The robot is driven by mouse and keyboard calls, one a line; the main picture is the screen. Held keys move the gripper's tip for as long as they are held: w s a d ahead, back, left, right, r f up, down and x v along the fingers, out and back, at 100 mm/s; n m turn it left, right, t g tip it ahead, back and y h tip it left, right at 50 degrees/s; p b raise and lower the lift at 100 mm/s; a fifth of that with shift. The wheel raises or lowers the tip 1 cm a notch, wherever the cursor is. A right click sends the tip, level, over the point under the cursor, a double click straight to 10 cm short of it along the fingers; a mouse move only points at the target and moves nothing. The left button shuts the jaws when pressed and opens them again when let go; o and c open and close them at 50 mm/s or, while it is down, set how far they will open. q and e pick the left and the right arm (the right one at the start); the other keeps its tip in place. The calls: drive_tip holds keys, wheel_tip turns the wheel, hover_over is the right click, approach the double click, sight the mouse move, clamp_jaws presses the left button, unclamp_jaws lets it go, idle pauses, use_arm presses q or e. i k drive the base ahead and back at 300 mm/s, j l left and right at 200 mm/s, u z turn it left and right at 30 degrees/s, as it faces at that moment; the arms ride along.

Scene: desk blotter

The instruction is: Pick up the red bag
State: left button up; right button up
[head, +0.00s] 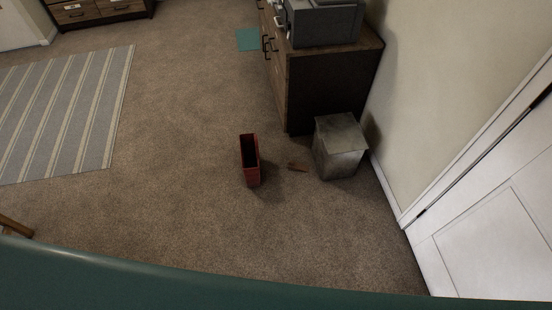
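The red bag (250,160) stands upright on the carpet near the middle of the head view. It is a narrow, box-like red thing with a dark open top. Nothing touches it. Neither of my grippers shows in the head view, so their state is hidden.
A grey box-shaped bin (341,148) stands right of the bag, with a small brown piece (298,167) on the floor between them. Behind is a dark wooden dresser (335,82) bearing a grey printer (325,22). A striped rug (65,115) lies left. Carpet around the bag's front and left is clear.

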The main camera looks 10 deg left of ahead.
sight(250, 150)
drive_tip(key=i+j+z, duration=0.4)
drive_tip(key=j+z, duration=0.25)
drive_tip(key=i+j+z, duration=0.1)
drive_tip(key=j+z, duration=0.2)
